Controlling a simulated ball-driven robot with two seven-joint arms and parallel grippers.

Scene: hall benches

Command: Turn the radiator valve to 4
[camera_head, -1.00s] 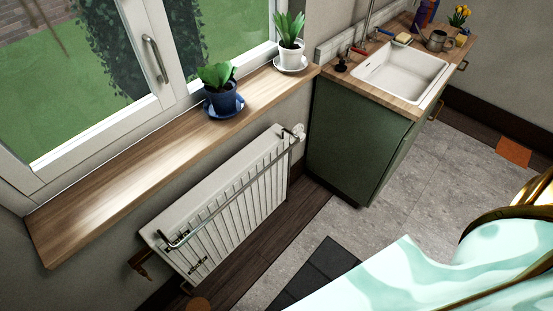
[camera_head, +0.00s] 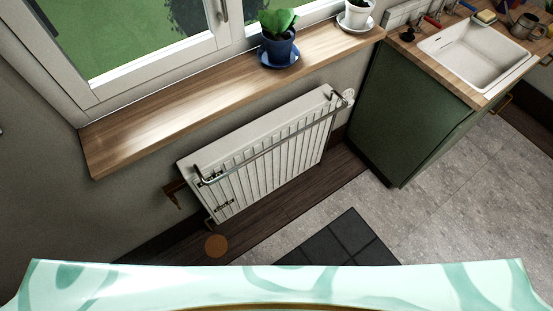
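The white radiator (camera_head: 265,157) hangs on the wall under the wooden window sill, with a metal rail along its front. The radiator valve (camera_head: 348,95) is a small white knob at the radiator's upper right end, close to the green cabinet. Its numbers are too small to read, so its setting cannot be told. Neither of my grippers is in view. A pale green patterned part of my own body fills the bottom edge.
The wooden sill (camera_head: 180,107) carries a blue potted plant (camera_head: 278,46) and a white potted plant (camera_head: 356,14). A green cabinet (camera_head: 405,110) with a white sink (camera_head: 478,52) stands right of the radiator. A dark mat (camera_head: 343,243) lies on open grey floor (camera_head: 440,215).

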